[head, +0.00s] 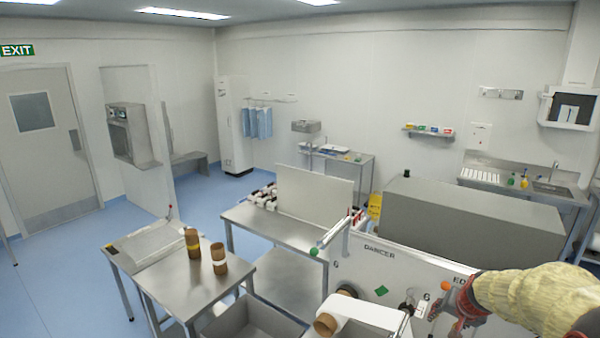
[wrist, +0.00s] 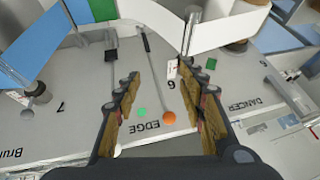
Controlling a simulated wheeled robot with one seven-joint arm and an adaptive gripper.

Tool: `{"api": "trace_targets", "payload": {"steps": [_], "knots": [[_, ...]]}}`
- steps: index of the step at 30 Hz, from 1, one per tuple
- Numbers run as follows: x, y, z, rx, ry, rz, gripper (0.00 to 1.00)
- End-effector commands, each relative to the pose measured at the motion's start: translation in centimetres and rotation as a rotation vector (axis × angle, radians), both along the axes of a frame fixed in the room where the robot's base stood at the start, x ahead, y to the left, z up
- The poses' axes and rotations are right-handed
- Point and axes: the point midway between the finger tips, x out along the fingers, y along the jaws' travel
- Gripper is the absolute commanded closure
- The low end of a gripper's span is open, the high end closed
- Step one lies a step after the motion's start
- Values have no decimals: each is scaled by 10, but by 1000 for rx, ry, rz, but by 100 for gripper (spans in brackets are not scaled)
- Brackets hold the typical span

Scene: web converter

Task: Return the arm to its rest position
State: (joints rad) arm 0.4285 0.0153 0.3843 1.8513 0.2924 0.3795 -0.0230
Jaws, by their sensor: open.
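My gripper (wrist: 160,95) is open in the wrist view, its two tan-padded fingers apart with nothing between the tips. Beyond them is the grey machine panel (wrist: 75,128) marked EDGE and DANCER, with an orange knob (wrist: 169,118) on a dark rod and a green mark. In the head view my arm, in a pale yellow cover, comes in at the lower right, and my gripper (head: 450,303) is over the right end of the white DANCER panel (head: 345,262). The fingertips are partly hidden there. I cannot tell whether they touch the panel.
A steel table (head: 175,283) with two brown cores (head: 218,258) stands at the lower left. A second steel table (head: 270,232) holds dark rolls and a white board. A large grey box (head: 470,222) stands behind the panel. Blue floor is open at the left.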

Motion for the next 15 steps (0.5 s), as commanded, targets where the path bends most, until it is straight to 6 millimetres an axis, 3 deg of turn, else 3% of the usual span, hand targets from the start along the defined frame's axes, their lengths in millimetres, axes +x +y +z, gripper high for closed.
{"api": "trace_targets", "payload": {"steps": [6,15], "knots": [[-88,71,-23,19,153,144,59],[-200,147,-64,-32,262,329,59]]}}
